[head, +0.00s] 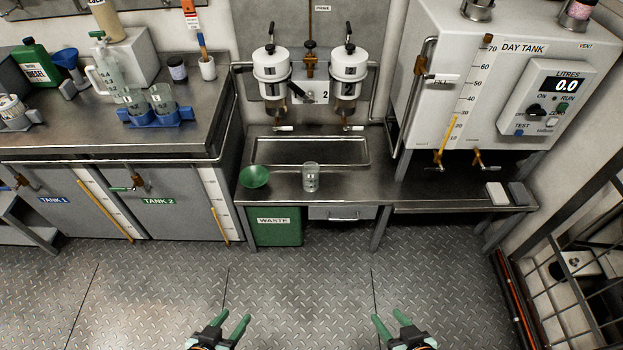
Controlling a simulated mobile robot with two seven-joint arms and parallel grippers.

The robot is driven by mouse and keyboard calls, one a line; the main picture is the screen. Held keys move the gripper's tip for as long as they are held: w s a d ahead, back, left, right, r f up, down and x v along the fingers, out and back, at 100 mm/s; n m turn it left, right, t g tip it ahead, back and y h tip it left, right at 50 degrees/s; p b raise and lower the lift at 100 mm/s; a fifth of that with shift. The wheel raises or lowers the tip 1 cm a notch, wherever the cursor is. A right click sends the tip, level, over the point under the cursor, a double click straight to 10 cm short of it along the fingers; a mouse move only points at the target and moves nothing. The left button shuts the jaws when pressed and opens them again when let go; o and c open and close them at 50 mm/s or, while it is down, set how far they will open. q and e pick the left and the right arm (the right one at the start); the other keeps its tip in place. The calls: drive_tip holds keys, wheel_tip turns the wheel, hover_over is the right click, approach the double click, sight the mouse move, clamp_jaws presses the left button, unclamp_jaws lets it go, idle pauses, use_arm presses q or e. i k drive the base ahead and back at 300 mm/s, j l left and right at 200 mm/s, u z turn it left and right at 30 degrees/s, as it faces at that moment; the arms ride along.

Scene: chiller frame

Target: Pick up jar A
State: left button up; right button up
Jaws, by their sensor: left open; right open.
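A clear glass jar (311,177) stands upright on the front of the steel bench, below the shallow tray. Two more clear jars, one on the left (134,103) and one on the right (162,99), stand in a blue holder (158,119) on the left counter. I cannot read a letter on any jar, so I cannot tell which is jar A. My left gripper (235,317) and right gripper (389,317) are both open and empty. They are low in the view, over the floor, well apart from the bench and all jars.
A green funnel (254,177) lies left of the bench jar. A green waste bin (274,226) is under the bench. Two white filter housings (270,66) hang behind, and the day tank (480,80) is at right. Open plate floor (300,280) lies in front.

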sight(310, 170)
drive_tip(key=i+l, duration=0.75)
drive_tip(key=i+l+u, duration=0.1)
drive_tip(key=u, duration=0.25)
drive_tip(key=i+l+u, duration=0.1)
drive_tip(key=u, duration=0.25)
drive_tip(key=i+l+u, duration=0.1)
drive_tip(key=u, duration=0.2)
drive_tip(key=l, duration=0.1)
